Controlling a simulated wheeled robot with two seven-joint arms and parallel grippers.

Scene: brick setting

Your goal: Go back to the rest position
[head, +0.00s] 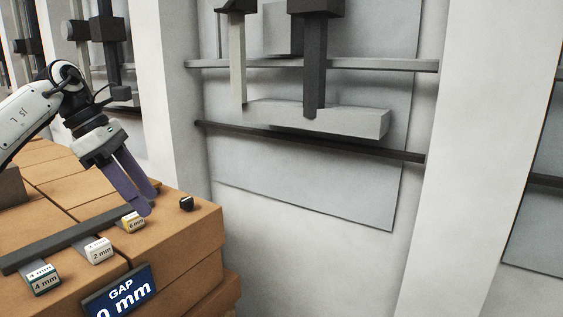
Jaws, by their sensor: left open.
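My left gripper (138,189) reaches in from the left over the brick stack (190,235). Its two purple fingers point down and to the right, with a narrow gap between them and nothing visible held. The fingertips are close to a small block with a yellow label (134,222) near the end of a dark bar; I cannot tell if they touch it. My right gripper is not in view.
A block marked 2 mm (99,249) and one marked 4 mm (43,279) sit along the dark bar (70,237). A small black knob (186,203) and a blue GAP sign (122,292) are near the front. A wall panel (300,180) carries rails and a grey beam (330,118).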

